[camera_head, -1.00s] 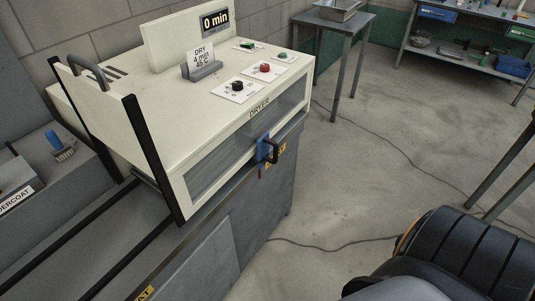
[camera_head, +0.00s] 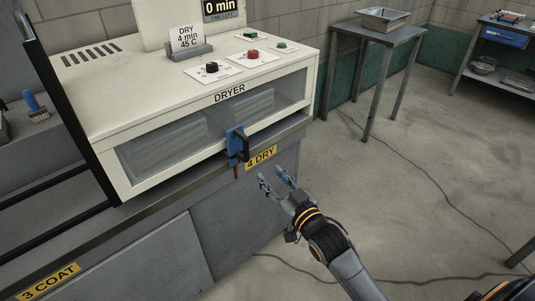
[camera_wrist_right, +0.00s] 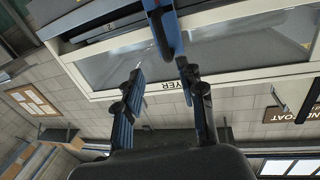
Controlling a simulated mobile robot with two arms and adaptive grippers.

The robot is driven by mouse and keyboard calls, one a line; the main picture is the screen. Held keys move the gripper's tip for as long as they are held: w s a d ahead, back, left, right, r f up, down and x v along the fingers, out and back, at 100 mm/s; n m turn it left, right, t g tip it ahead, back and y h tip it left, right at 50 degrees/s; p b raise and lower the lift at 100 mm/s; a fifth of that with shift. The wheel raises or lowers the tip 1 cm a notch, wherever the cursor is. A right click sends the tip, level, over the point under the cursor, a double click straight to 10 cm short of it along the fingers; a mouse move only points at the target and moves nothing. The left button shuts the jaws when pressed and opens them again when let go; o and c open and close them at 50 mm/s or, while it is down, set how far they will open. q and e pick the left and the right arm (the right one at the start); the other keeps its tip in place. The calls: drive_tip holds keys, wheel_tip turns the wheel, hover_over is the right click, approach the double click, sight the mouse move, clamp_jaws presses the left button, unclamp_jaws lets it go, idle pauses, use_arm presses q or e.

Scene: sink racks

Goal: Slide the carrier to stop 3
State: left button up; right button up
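The carrier shows as a blue bracket (camera_head: 234,146) with a black handle at the dryer's front, beside the yellow "4 DRY" label (camera_head: 261,157). The yellow "3 COAT" label (camera_head: 48,283) is on the same front edge, far to the left. My right gripper (camera_head: 271,180) is open and empty, a little below and right of the carrier, not touching it. In the right wrist view the open fingers (camera_wrist_right: 160,76) point toward a blue part of the carrier (camera_wrist_right: 165,28), which lies just beyond them. My left gripper is not in view.
The cream dryer (camera_head: 150,85) has a clear front window, knobs and a "DRY 4 min 45 C" card (camera_head: 186,38); its display reads 0 min. A dark rail edge (camera_head: 150,192) runs below it. A grey side table (camera_head: 380,32) stands behind. The floor on the right is open, with a cable.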

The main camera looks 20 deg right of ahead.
sight(247, 150)
drive_tip(key=w+a, duration=0.1)
drive_tip(key=w, duration=0.8)
drive_tip(key=w+a, duration=0.1)
drive_tip(key=w, duration=0.3)
drive_tip(key=shift+w+a+r+p, duration=0.2)
drive_tip(key=shift+w+a+p, duration=0.1)
drive_tip(key=shift+w+p, duration=0.1)
clamp_jaws()
